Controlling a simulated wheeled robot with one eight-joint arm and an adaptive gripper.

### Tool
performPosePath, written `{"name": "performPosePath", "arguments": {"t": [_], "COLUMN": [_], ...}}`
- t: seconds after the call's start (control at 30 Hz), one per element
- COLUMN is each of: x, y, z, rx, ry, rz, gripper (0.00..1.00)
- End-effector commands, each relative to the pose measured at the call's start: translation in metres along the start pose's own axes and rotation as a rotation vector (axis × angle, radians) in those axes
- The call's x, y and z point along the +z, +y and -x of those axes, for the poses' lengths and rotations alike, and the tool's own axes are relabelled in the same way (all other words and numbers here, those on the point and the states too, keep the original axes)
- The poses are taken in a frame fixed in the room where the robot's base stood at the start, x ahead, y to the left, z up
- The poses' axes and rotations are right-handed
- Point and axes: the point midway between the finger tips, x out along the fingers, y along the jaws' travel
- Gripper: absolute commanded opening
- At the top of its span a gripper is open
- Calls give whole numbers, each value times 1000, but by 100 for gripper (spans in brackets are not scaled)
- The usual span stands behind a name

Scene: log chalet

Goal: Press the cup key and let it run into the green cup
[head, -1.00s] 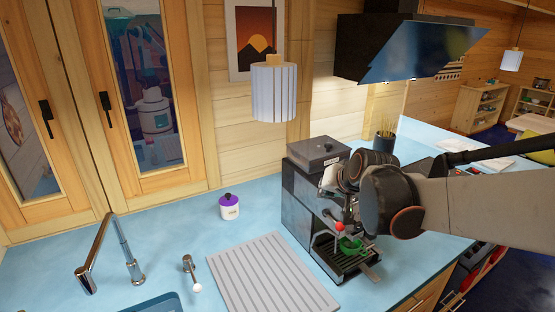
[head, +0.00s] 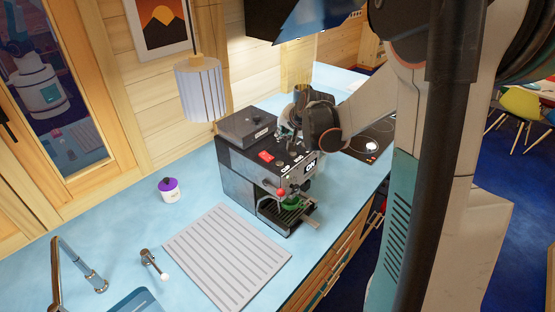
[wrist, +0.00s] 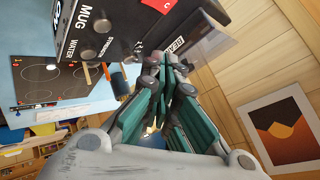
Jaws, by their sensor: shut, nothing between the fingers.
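The coffee machine (head: 240,181) stands on the blue counter, dark with a grey front. The green cup (head: 291,203) sits upright on its drip tray, under the spout area, below a red ball (head: 281,192). My gripper (wrist: 172,75) is shut and empty, its teal fingers close together near the machine's top and control side. Another label is cut off at the top edge. I cannot tell which control is the cup key. My forearm partly hides the machine's far side in the head view.
A grey ribbed drain mat (head: 225,255) lies left of the machine. A white jar with a purple lid (head: 169,190) and a tap (head: 75,265) stand farther left. A lamp (head: 200,88) hangs above the counter. A hob (head: 372,140) lies behind my arm.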

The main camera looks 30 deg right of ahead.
Motion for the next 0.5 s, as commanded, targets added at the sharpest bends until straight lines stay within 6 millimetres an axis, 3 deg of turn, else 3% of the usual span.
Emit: {"name": "performPosePath", "arguments": {"t": [0.5], "x": [7], "y": [6], "z": [-9], "rx": [0], "ry": [0], "rz": [2], "gripper": [0]}}
